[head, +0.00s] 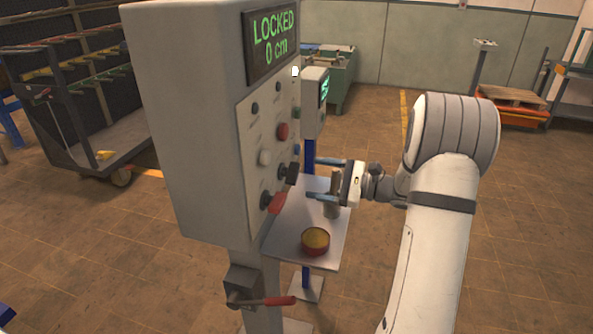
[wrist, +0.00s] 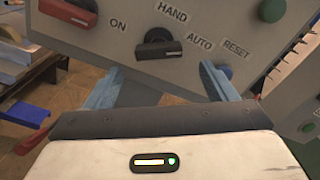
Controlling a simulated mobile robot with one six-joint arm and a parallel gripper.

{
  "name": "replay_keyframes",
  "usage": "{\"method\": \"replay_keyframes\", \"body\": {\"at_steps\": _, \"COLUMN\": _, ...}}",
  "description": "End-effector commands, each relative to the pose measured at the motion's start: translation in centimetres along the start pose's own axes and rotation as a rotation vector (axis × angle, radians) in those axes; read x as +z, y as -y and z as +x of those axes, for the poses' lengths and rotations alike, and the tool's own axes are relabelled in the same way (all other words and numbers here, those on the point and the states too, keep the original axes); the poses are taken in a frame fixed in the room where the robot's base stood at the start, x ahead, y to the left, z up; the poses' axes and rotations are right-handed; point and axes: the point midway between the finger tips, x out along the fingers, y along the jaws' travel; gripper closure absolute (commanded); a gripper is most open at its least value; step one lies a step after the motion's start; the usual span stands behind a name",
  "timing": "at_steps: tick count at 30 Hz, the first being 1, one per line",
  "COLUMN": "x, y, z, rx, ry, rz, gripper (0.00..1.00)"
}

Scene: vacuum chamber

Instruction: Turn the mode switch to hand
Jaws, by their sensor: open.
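The display (head: 272,42) reads LOCKED, 0 cm. Below my gripper are a shelf (head: 290,235) with a round tin (head: 315,241) and a lower red lever (head: 265,301).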

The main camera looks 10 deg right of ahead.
Motion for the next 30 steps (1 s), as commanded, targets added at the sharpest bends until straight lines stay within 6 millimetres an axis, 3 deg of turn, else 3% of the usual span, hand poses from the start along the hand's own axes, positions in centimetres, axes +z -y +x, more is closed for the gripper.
{"method": "replay_keyframes", "body": {"at_steps": 6, "x": 0.2, "y": -0.1, "z": 3.8, "rx": 0.006, "ry": 0.001, "rz": 0.002, "gripper": 0.22}}
{"method": "replay_keyframes", "body": {"at_steps": 12, "x": 0.1, "y": -0.1, "z": 6.0, "rx": 0.004, "ry": -0.001, "rz": 0.000, "gripper": 0.22}}
{"method": "replay_keyframes", "body": {"at_steps": 23, "x": 0.0, "y": -0.1, "z": 6.6, "rx": 0.003, "ry": -0.003, "rz": -0.001, "gripper": 0.22}}
{"method": "replay_keyframes", "body": {"at_steps": 30, "x": 0.0, "y": -0.1, "z": 6.5, "rx": 0.002, "ry": -0.003, "rz": 0.000, "gripper": 0.41}}
